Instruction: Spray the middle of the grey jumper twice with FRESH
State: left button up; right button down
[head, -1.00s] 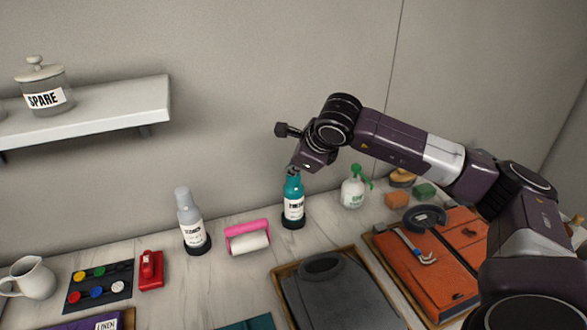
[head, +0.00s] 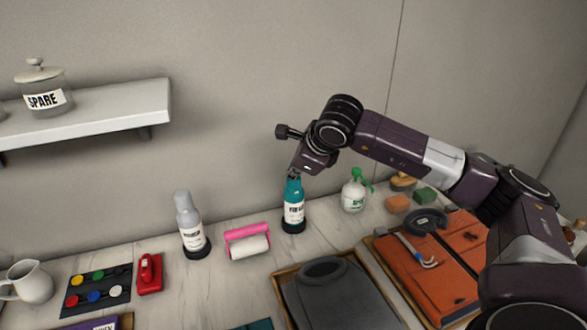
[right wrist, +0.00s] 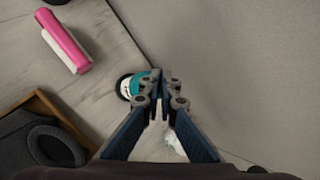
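The teal bottle (head: 294,196), its label blurred but seeming to read FRESH, stands upright on a black base on the counter. In the right wrist view the teal bottle (right wrist: 137,83) shows just beyond my fingertips, partly hidden by them. My right gripper (head: 294,171) is at its top; in the right wrist view the fingers (right wrist: 163,76) are close together and look shut on its neck. The grey jumper (head: 345,300) lies folded in a wooden tray (head: 285,277), in front of the bottle; its lower part is cut off. My left gripper is out of view.
A grey bottle (head: 192,226) and a pink roller (head: 247,241) stand left of the teal bottle. A white bottle with a green trigger (head: 354,193) stands to its right. Orange garment (head: 440,275) lies farther right. The wall is close behind; a shelf (head: 100,112) is upper left.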

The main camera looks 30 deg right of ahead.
jog(key=shift+d+r+g+p, duration=0.25)
jog(key=shift+r+g+p, duration=0.05)
jog(key=shift+r+p, duration=0.55)
jog(key=shift+w+d+r+p, duration=0.15)
jog(key=shift+r+p, duration=0.15)
jog(key=shift+r, duration=0.25)
jog(key=shift+w+d+r+p, duration=0.1)
jog(key=shift+r+p, duration=0.15)
jog(key=shift+r, duration=0.25)
jog(key=shift+s+a+r, duration=0.1)
jog(key=shift+a+r, duration=0.1)
jog(key=shift+r, duration=0.1)
